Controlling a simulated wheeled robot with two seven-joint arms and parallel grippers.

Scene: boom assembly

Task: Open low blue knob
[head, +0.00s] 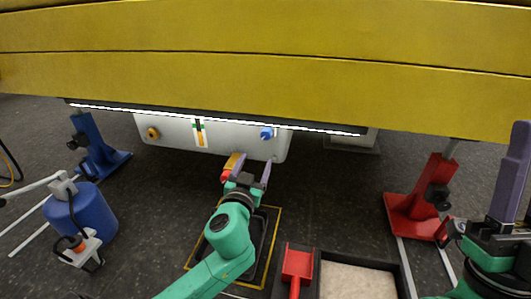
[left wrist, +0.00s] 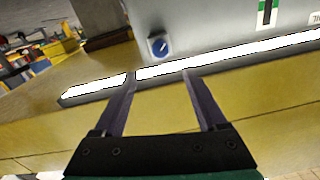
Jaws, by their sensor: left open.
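The blue knob (head: 267,133) is on the right part of a grey-white panel (head: 225,140) beneath the yellow beams. It also shows in the left wrist view (left wrist: 159,46), a round blue dial with a white pointer mark, just beyond the gap between the fingertips. My left gripper (head: 250,167) is open and empty, below and slightly left of the knob in the head view. No contact with the knob shows. My right gripper (head: 508,185) is at the right edge, partly cut off; its jaw opening is unclear.
Large yellow beams (head: 250,80) hang above, with a bright white strip (head: 220,118) along the lower edge. Blue (head: 95,150) and red (head: 420,205) stands flank the area. A blue canister (head: 82,212) stands left.

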